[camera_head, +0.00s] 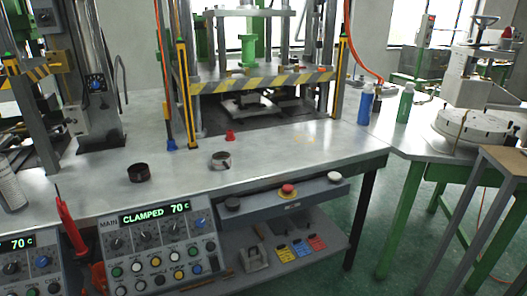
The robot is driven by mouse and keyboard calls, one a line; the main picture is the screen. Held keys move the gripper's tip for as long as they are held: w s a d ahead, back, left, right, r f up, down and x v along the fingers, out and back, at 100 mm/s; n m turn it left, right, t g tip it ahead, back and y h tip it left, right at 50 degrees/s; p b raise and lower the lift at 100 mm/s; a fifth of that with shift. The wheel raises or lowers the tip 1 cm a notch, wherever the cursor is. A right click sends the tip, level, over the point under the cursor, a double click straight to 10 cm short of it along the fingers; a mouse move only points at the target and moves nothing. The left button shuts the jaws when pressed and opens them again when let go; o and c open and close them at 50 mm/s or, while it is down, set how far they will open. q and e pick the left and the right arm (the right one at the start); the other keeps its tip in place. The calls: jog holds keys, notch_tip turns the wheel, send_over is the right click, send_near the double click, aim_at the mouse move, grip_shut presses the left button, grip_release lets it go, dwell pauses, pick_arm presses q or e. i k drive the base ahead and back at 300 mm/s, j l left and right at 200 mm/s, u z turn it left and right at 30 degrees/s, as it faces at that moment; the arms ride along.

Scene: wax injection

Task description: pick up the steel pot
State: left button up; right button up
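Two small pots stand on the metal worktable (300,155). One is a silvery pot (221,162) with dark patches, near the middle of the table and in front of a small red object; it looks most like the steel pot. The other is a dark, round, open-topped pot (138,174) to its left. Both look upright, and neither is covered by anything. I cannot tell what is inside them. Neither of my grippers shows in the head view.
A press with a striped yellow-black bar (262,83) stands behind the pots. A small red object (230,135) lies between. Control panels (160,245) and a red emergency button (288,189) line the front. Blue (365,106) and green (405,103) bottles stand right. The table right of the pots is clear.

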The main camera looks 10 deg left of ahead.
aim_at(224, 164)
jog(key=i+l+z, duration=0.1)
jog(key=i+z, duration=0.4)
jog(key=i+j+z, duration=0.1)
jog(key=i+z, duration=0.35)
jog(key=i+l+u, duration=0.2)
jog(key=i+u, duration=0.25)
jog(key=i+l+u, duration=0.3)
jog(key=u, duration=0.15)
jog(key=l+u, duration=0.2)
jog(key=u, duration=0.25)
jog(key=l+u, duration=0.2)
jog(key=u, duration=0.2)
jog(key=l+u, duration=0.2)
jog(key=u, duration=0.25)
jog(key=i, duration=0.05)
